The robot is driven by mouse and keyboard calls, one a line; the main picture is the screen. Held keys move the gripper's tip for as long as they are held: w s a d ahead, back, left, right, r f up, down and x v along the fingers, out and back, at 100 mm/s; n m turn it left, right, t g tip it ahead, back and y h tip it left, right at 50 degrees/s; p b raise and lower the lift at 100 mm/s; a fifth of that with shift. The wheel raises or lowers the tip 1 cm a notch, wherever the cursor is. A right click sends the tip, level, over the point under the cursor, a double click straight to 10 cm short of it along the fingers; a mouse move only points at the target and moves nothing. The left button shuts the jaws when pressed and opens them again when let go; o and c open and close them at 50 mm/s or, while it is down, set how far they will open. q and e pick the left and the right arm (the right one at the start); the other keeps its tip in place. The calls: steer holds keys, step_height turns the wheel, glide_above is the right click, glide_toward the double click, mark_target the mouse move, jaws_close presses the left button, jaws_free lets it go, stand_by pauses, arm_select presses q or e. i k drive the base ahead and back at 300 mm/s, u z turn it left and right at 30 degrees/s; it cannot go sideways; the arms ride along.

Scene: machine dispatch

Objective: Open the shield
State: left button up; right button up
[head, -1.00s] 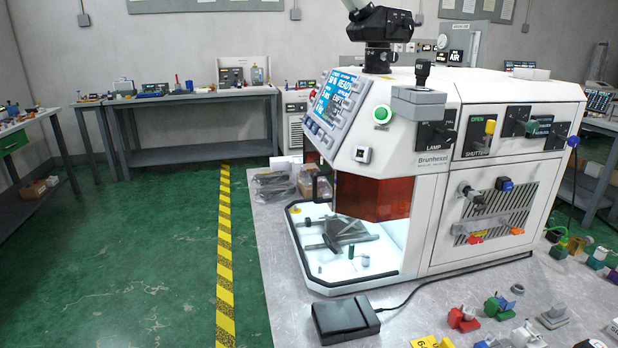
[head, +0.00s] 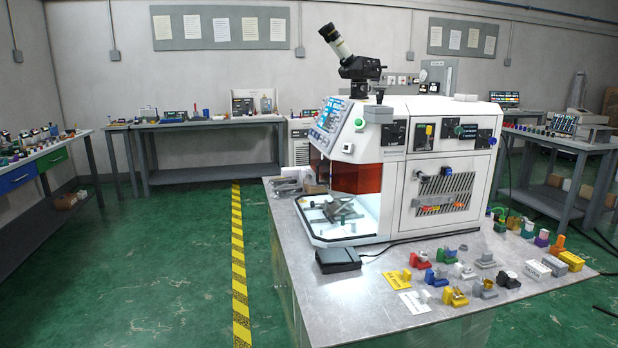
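The shield (head: 357,178) is a translucent red-orange panel on the front of the white machine (head: 425,125). It hangs below the sloped control panel. A narrower red part shows at the machine's left (head: 318,163). Below the shield's lower edge there is a gap, and the lit white work base (head: 350,228) with a metal fixture (head: 338,210) shows through it. A dark handle-like part stands beside the shield's left edge, but it is too small to make out. Neither of my grippers is in view.
The machine stands on a grey metal table (head: 375,310). A black pedal box (head: 338,260) lies before it, with several coloured parts and a yellow card (head: 397,280) to the right. Green floor with a yellow-black stripe (head: 238,270) is clear on the left. Side benches line the walls.

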mark_target(323, 169)
steer(key=u, duration=0.7)
steer(key=i, duration=0.6)
steer(key=u, duration=0.65)
steer(key=i, duration=0.85)
steer(key=z, duration=0.3)
